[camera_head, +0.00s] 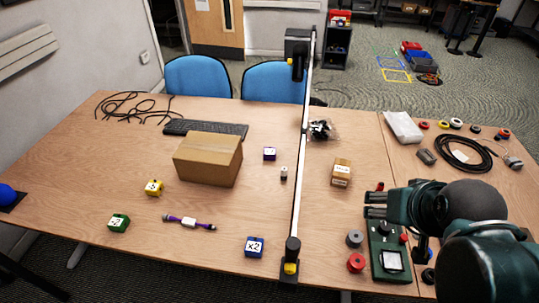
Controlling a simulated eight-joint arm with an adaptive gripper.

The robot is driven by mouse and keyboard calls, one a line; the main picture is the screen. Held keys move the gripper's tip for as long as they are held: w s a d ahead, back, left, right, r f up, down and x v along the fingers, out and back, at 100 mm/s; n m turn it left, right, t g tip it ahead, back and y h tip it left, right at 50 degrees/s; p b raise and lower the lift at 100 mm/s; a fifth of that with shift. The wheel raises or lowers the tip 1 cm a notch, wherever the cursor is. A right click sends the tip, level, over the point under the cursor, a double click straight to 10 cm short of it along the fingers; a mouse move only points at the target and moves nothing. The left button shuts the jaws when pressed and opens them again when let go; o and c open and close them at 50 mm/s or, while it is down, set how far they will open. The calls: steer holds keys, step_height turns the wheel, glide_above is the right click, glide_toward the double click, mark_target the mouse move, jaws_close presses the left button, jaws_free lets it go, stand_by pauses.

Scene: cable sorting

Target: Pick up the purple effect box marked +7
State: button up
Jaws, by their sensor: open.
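A small purple box (269,154) with a pale label sits on the table, right of the cardboard box and left of the upright white bar; its marking is too small to read. Other small marked boxes are a blue one reading x2 (254,246), a green one (118,223) and a yellow one (154,188).
A white bar (302,150) on stands crosses the table. A cardboard box (208,160) and a black keyboard (205,129) are left of the purple box. A small dark cylinder (284,174) stands close by. A green device (390,255) lies below my gripper.

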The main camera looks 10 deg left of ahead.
stand_by(0.3)
steer(key=w+a+r+n+g, duration=0.1)
steer(key=w+a+r+n, duration=0.2)
steer(key=w, duration=0.4)
steer(key=w+a+r+n+g, duration=0.1)
steer(key=w+a+r+n, duration=0.15)
steer(key=w, duration=0.55)
steer(key=n+g+p, duration=0.3)
steer(key=n+g, duration=0.2)
steer(key=n, duration=0.9)
glide_above(269, 151)
steer(key=f, duration=2.6)
steer(key=shift+d+f, duration=0.25)
steer(key=shift+w+a+f, duration=0.1)
steer(key=shift+a+f, duration=0.1)
steer(key=shift+f, duration=0.2)
